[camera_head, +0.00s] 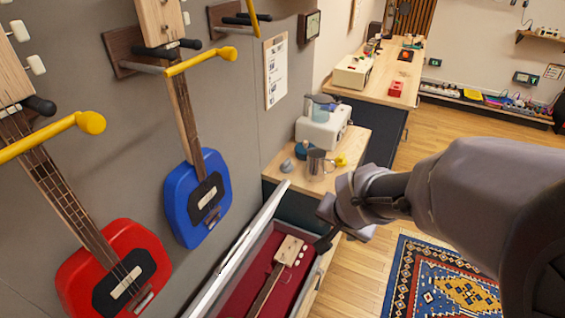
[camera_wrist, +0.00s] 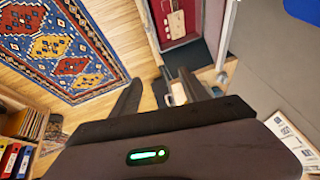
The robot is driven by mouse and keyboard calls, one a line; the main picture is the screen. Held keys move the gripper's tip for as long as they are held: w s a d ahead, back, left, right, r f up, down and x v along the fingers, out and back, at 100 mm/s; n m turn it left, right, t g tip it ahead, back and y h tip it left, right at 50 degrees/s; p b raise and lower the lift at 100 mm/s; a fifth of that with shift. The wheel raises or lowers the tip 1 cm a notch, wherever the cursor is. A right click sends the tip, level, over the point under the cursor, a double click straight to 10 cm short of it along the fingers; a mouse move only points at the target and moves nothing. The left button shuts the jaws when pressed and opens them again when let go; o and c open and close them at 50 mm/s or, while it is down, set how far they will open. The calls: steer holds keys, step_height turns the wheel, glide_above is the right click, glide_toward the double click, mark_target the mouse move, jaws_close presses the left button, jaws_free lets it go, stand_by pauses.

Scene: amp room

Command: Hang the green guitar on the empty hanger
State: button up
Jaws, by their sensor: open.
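A guitar's pale wooden headstock (camera_head: 289,250) and neck show in a red-lined open case (camera_head: 243,300) at the bottom centre; its body is out of frame, so I cannot see its colour. The headstock also shows at the top of the wrist view (camera_wrist: 174,22). My gripper (camera_head: 323,226) is open and empty above the case's right edge, close to the headstock but apart from it. In the wrist view its two fingers (camera_wrist: 158,86) are spread. A wall hanger (camera_head: 245,19) with dark prongs and a yellow bar, cut by the top edge, holds no visible guitar.
A blue guitar (camera_head: 198,200) and a red guitar (camera_head: 112,270) hang on the left wall, with yellow bars (camera_head: 201,60) sticking out. A small wooden-topped cabinet (camera_head: 325,180) holds a metal jug and a white appliance. A rug (camera_head: 440,285) lies on open floor at right.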

steer(key=w+a+f, duration=0.4)
steer(key=a+f, duration=0.1)
steer(key=f, duration=0.4)
steer(key=n+g+y+p, duration=0.1)
steer(key=g+y, duration=0.3)
glide_toward(257, 310)
steer(key=b+x, duration=0.7)
steer(key=x, duration=0.2)
steer(key=shift+a+f, duration=0.15)
steer(key=shift+f, duration=0.05)
steer(key=shift+c, duration=0.2)
jaws_close()
